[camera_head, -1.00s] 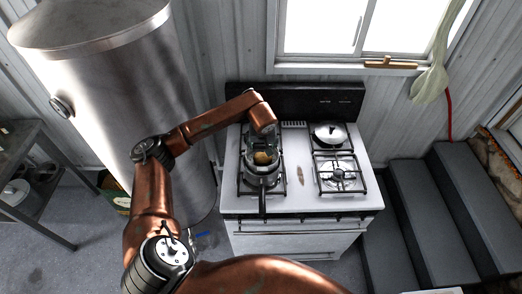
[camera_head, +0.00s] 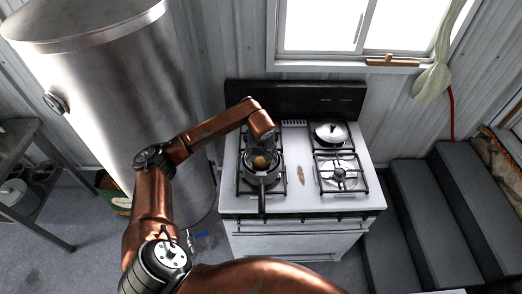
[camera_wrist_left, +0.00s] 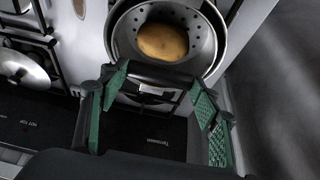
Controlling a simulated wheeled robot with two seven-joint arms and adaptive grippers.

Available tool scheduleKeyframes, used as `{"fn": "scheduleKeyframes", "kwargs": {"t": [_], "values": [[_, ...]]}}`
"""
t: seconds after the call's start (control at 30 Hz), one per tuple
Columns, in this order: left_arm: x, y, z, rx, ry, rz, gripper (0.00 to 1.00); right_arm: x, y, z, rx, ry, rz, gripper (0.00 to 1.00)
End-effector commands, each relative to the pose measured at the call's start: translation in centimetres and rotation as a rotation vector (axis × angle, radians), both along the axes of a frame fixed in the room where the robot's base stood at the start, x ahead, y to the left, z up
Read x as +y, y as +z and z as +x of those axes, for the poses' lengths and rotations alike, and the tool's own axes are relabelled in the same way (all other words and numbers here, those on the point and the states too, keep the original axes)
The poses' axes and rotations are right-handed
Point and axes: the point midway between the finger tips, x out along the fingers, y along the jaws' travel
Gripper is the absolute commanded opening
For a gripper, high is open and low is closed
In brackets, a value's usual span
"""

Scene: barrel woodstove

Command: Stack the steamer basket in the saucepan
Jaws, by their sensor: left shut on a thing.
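The perforated steamer basket (camera_wrist_left: 196,42) is metal, with a round tan-brown item (camera_wrist_left: 163,42) inside. My left gripper (camera_wrist_left: 163,84) is shut on the basket at its rim. The saucepan (camera_wrist_left: 218,62) shows as a wider rim around the basket in the left wrist view. In the head view, the saucepan's dark handle (camera_head: 262,203) points toward the stove front, and my left gripper (camera_head: 261,146) is just above the pan. The basket sits over or within the saucepan; I cannot tell whether it rests on the bottom. My right gripper is not in view.
The white stove (camera_head: 300,203) carries the pan on its left burners. A lidded pan (camera_head: 330,133) stands at the back right, with a bare burner grate (camera_head: 340,176) before it. A large metal barrel (camera_head: 110,90) stands left, grey steps (camera_head: 430,205) right.

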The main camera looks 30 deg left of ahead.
Motion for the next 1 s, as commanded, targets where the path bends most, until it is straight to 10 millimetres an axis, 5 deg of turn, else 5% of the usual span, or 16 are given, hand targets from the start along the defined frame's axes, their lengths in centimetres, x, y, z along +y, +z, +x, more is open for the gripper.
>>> {"fn": "scheduleKeyframes", "kwargs": {"t": [0.03, 0.07, 0.3, 0.67, 0.8, 1.0], "values": [[0.0, 0.1, 0.1, -0.002, 0.001, 0.000, 0.13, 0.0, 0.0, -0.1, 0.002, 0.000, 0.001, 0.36], [0.0, 0.1, 0.0, 0.000, 0.000, 0.000, 0.58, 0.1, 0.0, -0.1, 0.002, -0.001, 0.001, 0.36], [0.0, 0.1, 0.0, 0.000, 0.000, 0.000, 0.74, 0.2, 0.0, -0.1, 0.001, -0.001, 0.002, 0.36], [0.0, 0.4, 0.0, 0.001, 0.001, -0.001, 0.75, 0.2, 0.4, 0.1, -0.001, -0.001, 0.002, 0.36], [0.0, 1.7, 0.0, 0.001, 0.001, -0.001, 0.75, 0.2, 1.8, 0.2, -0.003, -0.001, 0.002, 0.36], [-0.8, 5.4, -1.3, -0.006, -0.002, 0.004, 0.75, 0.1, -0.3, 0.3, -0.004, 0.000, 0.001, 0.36]]}}
